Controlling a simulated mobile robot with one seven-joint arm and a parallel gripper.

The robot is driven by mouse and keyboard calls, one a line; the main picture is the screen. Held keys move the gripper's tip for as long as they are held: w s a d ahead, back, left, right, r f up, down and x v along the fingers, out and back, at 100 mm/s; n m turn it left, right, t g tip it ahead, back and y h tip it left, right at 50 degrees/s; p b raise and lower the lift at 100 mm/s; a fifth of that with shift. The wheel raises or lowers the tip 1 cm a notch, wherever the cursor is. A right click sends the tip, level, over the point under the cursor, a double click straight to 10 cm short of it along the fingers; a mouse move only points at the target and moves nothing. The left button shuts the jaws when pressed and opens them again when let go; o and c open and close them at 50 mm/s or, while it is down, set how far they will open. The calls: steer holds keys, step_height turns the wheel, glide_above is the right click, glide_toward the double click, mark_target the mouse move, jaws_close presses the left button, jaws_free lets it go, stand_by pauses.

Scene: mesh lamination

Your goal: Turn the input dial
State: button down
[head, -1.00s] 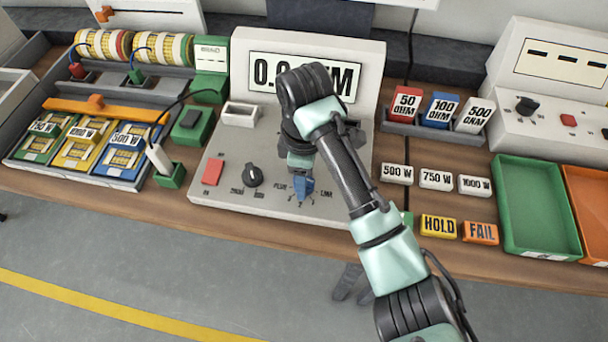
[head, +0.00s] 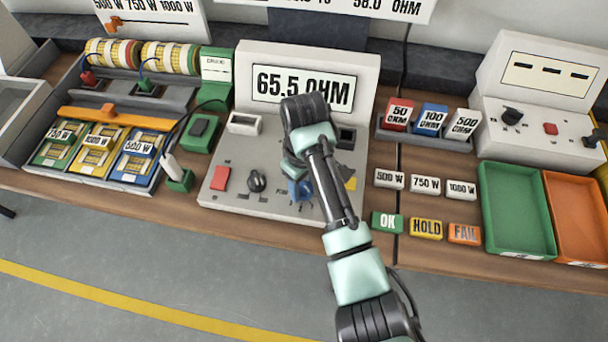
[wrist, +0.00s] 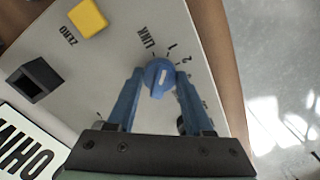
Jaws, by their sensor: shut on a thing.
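The input dial is a round blue knob (wrist: 160,76) with a white mark, on the grey panel of the meter, seen in the wrist view. Labels LINK, 1 and 2 are printed around it. My gripper (wrist: 160,82) has its two blue fingers on either side of the dial, shut on it. In the head view my arm reaches over the panel, and my gripper (head: 302,188) shows as blue at its front part; the dial itself is mostly hidden there. The meter display (head: 303,88) reads 65.5 OHM.
On the same panel are a red switch (head: 220,178), a black knob (head: 257,181) and a yellow ZERO button (wrist: 87,18). To the right lie OK (head: 387,223), HOLD and FAIL blocks, and a green tray (head: 517,253). A plug holder (head: 180,181) stands left.

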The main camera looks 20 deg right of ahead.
steer(key=m+p, duration=0.3)
steer(key=m, duration=0.1)
steer(key=shift+a+r+m, duration=0.1)
steer(key=shift+r+m, duration=0.05)
steer(key=shift+m, duration=0.15)
steer(key=m+p, duration=0.2)
steer(key=m, duration=0.1)
steer(key=shift+m, duration=0.4)
steer(key=m+p, duration=0.1)
steer(key=m, duration=0.3)
steer(key=m+p, duration=0.1)
steer(key=m, duration=0.3)
steer(key=shift+w+m, duration=0.1)
steer(key=shift+m, duration=0.2)
steer(key=shift+c, duration=1.5)
jaws_free()
